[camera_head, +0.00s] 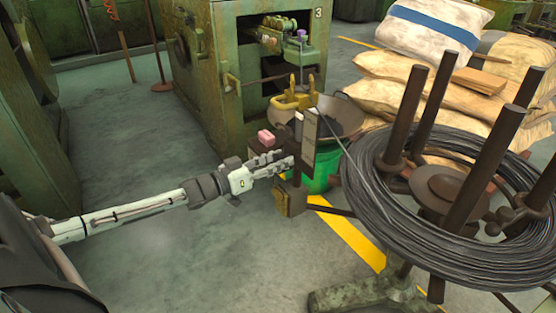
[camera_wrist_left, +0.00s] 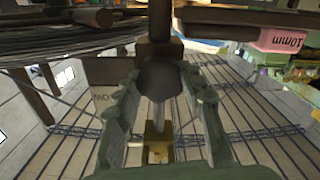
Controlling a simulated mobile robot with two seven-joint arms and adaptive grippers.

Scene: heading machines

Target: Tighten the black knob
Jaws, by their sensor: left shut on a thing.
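The black knob (camera_wrist_left: 160,78) is a dark rounded piece in the middle of the left wrist view, below a brown post (camera_wrist_left: 160,20). My left gripper (camera_wrist_left: 158,88) has its two fingers on either side of it and is shut on it. In the head view my left gripper (camera_head: 288,161) reaches in from the left to the dark upright bracket (camera_head: 311,140) in front of the green machine. The knob itself cannot be made out there. My right gripper is in neither view.
A wire coil (camera_head: 430,215) on a stand with upright posts fills the right. A green machine (camera_head: 245,90) stands behind, with a pink block (camera_head: 265,137) nearby. Filled sacks (camera_head: 430,90) are stacked at the back right. The floor at left is open.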

